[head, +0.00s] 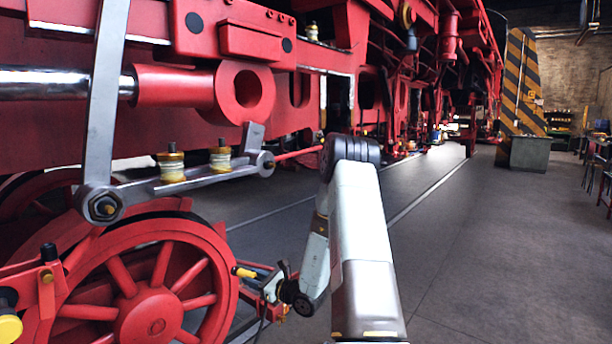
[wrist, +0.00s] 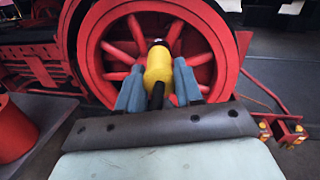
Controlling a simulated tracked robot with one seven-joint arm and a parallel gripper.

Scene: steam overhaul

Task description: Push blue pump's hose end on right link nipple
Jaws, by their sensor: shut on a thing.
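My gripper (wrist: 157,88) is shut on a yellow hose end (wrist: 158,68) with a black tip, which points away toward the red spoked wheel. A black piece of hose shows between the fingers. In the head view my gripper (head: 262,278) is low, right of the wheel, and the yellow hose end (head: 243,272) points left toward its rim. Small yellow fittings (wrist: 264,126) sit on red brackets at the right of the wrist view; I cannot tell whether one is the right link nipple. The blue pump cannot be made out.
The spoked wheel (head: 157,315) stands close to my gripper. Above it a steel link bar (head: 195,181) carries two brass-and-white cups (head: 171,165). A red cylinder (wrist: 12,130) is at the wrist view's left. The floor (head: 480,240) to the right is clear.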

